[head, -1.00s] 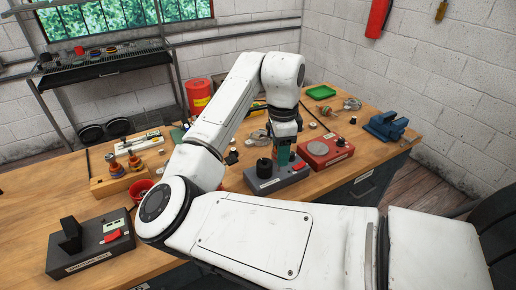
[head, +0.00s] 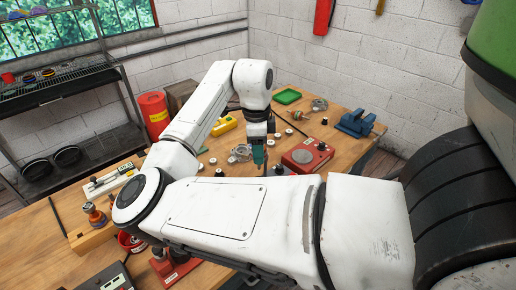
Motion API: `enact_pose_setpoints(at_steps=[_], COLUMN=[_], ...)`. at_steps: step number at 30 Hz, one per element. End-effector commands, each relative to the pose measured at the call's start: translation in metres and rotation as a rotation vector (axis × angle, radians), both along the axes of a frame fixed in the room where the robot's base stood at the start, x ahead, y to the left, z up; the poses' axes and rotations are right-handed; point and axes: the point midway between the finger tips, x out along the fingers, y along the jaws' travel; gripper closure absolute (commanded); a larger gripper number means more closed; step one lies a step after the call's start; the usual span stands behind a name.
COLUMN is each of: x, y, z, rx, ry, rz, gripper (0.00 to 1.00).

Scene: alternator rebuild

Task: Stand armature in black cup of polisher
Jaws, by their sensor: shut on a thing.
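My gripper (head: 258,156), with teal fingers, points down over the bench, left of a red box with a round grey plate (head: 307,155). My own forearm hides its lower tips. It is shut, but what it holds is hidden; an armature cannot be made out there. The grey polisher and its black cup are almost wholly hidden behind my arm. A copper and dark armature-like part (head: 95,214) stands upright in a wooden rack (head: 92,237) at the left, partly behind my elbow.
A blue vise (head: 355,122) and a green tray (head: 287,96) stand at the far right and back of the bench (head: 37,245). A red bowl (head: 130,241) and a red stand (head: 174,269) sit near my elbow. Small loose parts lie around the gripper.

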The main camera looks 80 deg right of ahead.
Motion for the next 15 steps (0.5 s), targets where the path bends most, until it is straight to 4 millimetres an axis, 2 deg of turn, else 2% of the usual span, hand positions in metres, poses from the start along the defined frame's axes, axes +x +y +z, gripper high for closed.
enact_pose_setpoints(at_steps=[15], x=[0.001], y=[0.0], z=[-0.039], rx=[-0.001], ry=[-0.001], rz=[0.002], gripper=[1.0])
